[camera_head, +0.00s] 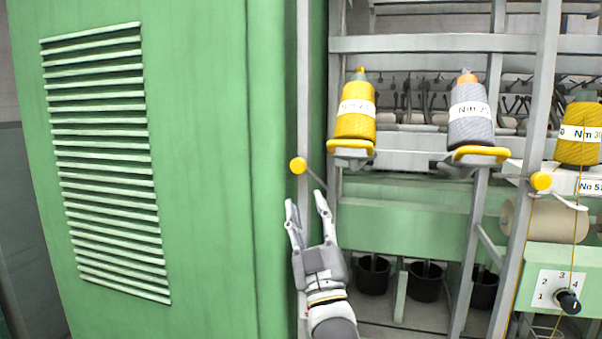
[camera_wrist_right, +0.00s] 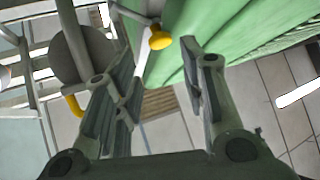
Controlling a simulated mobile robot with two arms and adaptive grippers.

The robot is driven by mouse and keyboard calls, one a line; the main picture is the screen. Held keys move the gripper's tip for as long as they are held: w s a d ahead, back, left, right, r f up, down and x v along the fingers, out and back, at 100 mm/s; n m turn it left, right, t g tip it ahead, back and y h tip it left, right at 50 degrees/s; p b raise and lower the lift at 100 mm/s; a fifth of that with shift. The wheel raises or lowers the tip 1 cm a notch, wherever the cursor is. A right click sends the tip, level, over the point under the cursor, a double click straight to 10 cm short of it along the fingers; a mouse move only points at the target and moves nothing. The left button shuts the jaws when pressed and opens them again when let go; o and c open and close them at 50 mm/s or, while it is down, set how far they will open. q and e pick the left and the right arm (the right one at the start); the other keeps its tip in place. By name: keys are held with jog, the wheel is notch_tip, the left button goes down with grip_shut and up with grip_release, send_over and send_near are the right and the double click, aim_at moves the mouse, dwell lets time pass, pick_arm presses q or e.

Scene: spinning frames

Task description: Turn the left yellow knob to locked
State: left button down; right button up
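The left yellow knob (camera_head: 298,165) is a small round ball on the grey upright post beside the green cabinet. A thin light lever runs from it down to the right. My right gripper (camera_head: 306,200) is open and empty just below the knob, its fingers pointing up. In the right wrist view, the knob (camera_wrist_right: 161,42) shows beyond the open fingers (camera_wrist_right: 160,70), apart from them, near the gap between the tips. A second yellow knob (camera_head: 541,181) is on the right post. My left gripper is not in view.
A green cabinet (camera_head: 200,150) with louvres fills the left. A yellow yarn cone (camera_head: 355,122) and a grey yarn cone (camera_head: 470,128) stand on yellow-edged holders right of the post. A numbered dial (camera_head: 568,300) is at lower right. Black pots (camera_head: 425,285) stand low behind.

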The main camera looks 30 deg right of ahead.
aim_at(302, 168)
jog(key=p+x, duration=0.3)
jog(key=x, duration=0.4)
jog(key=shift+w+r, duration=0.15)
jog(key=shift+r, duration=0.1)
jog(key=shift+w+d+r, duration=0.2)
jog(key=shift+w, duration=0.15)
jog(key=c, duration=0.8)
jog(key=shift+r+n+y+p, duration=0.15)
jog(key=shift+n+y+p, duration=0.3)
jog(key=shift+p, duration=0.2)
jog(key=n+y+p, duration=0.2)
jog(key=p, duration=0.1)
jog(key=n+g+y+p, duration=0.1)
jog(key=n+p, duration=0.1)
jog(key=r+n+y+p, duration=0.1)
jog(key=n+y+p, duration=0.1)
jog(key=p, duration=0.1)
jog(key=shift+s+d+n+g+y+p, duration=0.2)
jog(key=shift+s+n+g+y+p, duration=0.1)
jog(key=shift+n+g+y, duration=0.1)
jog(key=shift+f+n+g+y+p, duration=0.15)
jog(key=shift+n+g+y+p, duration=0.2)
jog(key=shift+n, duration=0.3)
jog(key=shift+n+g+y, duration=0.4)
jog(key=shift+n+g, duration=0.15)
jog(key=shift+n, duration=0.25)
jog(key=shift+d+n+g, duration=0.1)
jog(key=shift+n+g, duration=0.2)
